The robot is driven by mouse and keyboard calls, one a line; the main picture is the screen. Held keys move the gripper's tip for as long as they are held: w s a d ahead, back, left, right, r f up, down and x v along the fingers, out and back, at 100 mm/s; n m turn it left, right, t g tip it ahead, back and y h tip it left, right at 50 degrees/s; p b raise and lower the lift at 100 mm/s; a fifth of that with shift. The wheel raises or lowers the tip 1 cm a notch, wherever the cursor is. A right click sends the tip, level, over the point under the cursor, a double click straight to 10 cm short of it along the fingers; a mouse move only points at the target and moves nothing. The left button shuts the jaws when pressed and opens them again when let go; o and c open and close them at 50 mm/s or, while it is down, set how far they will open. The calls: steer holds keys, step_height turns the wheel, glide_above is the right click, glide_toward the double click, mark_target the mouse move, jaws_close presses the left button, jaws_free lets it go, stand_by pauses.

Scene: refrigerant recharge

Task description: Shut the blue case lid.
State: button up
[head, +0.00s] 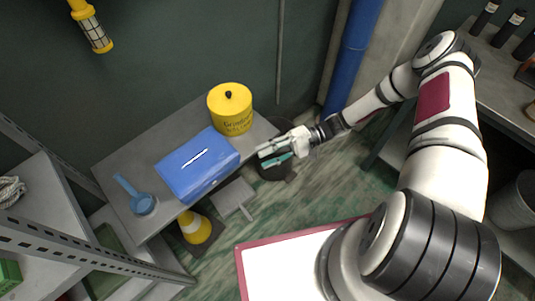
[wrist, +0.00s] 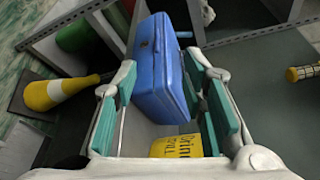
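The blue case (head: 197,164) sits on the grey table, between a yellow tin and a small blue scoop-like item. Its lid, with a white strip on top, appears to lie down over the body. I cannot tell if it is fully shut. My gripper (head: 272,153) is to the right of the case, apart from it, just off the table's right edge. In the wrist view the case (wrist: 160,65) shows between and beyond my two green-padded fingers (wrist: 163,80). The fingers are spread apart with nothing held.
The yellow tin (head: 230,112) stands at the back right of the table (head: 125,165), close to my gripper. The blue scoop-like item (head: 140,200) is at the left. A yellow bottle-like object (head: 195,228) stands below. Metal shelving (head: 85,250) fills the lower left.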

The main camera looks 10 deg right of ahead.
steer(key=shift+d, duration=0.1)
steer(key=v, duration=1.1)
steer(key=shift+w+d, duration=0.25)
steer(key=shift+d, duration=0.1)
steer(key=shift+r, duration=0.15)
